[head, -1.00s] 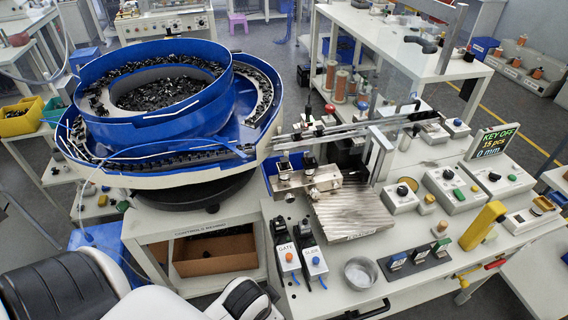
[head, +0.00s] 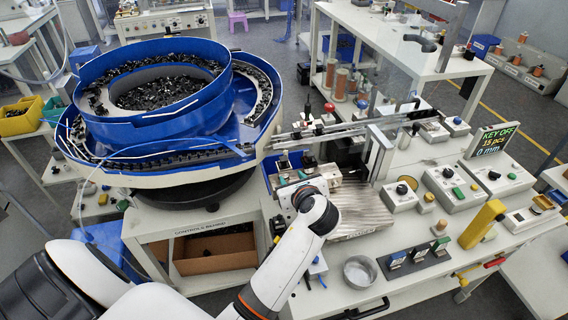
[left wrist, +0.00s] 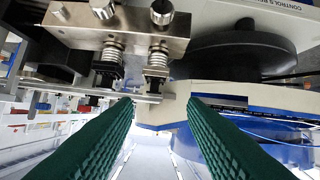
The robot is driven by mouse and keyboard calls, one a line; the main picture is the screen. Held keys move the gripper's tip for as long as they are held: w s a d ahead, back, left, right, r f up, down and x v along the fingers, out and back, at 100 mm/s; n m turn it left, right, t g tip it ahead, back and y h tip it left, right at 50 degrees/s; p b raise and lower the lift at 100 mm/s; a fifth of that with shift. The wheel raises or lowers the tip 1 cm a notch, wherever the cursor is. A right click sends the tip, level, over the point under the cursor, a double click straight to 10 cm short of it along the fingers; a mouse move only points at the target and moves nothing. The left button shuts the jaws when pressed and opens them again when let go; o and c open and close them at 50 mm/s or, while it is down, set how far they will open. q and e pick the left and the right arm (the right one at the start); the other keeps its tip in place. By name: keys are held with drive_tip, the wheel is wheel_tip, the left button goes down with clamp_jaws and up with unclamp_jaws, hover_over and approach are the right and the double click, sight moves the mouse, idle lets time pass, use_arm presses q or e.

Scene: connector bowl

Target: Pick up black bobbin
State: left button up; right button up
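Many small black parts fill the blue feeder bowl (head: 157,92), and a row of them lies along its outer track (head: 180,160). I cannot single out one black bobbin with certainty. A small dark piece (head: 308,160) shows at the metal block by the end of the feed rail (head: 335,133). My left gripper (left wrist: 160,100) is open, with two green ribbed fingers and nothing visible between them. In the left wrist view it is close to the metal block (left wrist: 115,28) with its spring plungers. In the head view my left wrist covers part of that block. My right gripper is not in view.
A ridged metal tray (head: 355,210) is right of my left wrist. A round metal dish (head: 360,271) stands in front. Control boxes (head: 452,190) and a yellow handle (head: 483,224) are to the right. A cardboard box (head: 214,252) sits below the bowl.

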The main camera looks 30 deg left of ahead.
sight(285, 160)
use_arm(q)
drive_tip(key=shift+m, duration=0.7)
drive_tip(key=x, duration=0.2)
drive_tip(key=r+x, duration=0.1)
drive_tip(key=x, duration=0.1)
drive_tip(key=p+x, duration=0.1)
drive_tip(key=x, duration=0.2)
drive_tip(key=shift+w+r, duration=0.2)
drive_tip(key=shift+w, duration=0.2)
drive_tip(key=p+x, duration=0.1)
drive_tip(key=x, duration=0.4)
drive_tip(key=shift+w+f, duration=0.1)
drive_tip(key=shift+w, duration=0.05)
drive_tip(key=shift+y, duration=0.3)
drive_tip(key=shift+c, duration=0.9)
clamp_jaws()
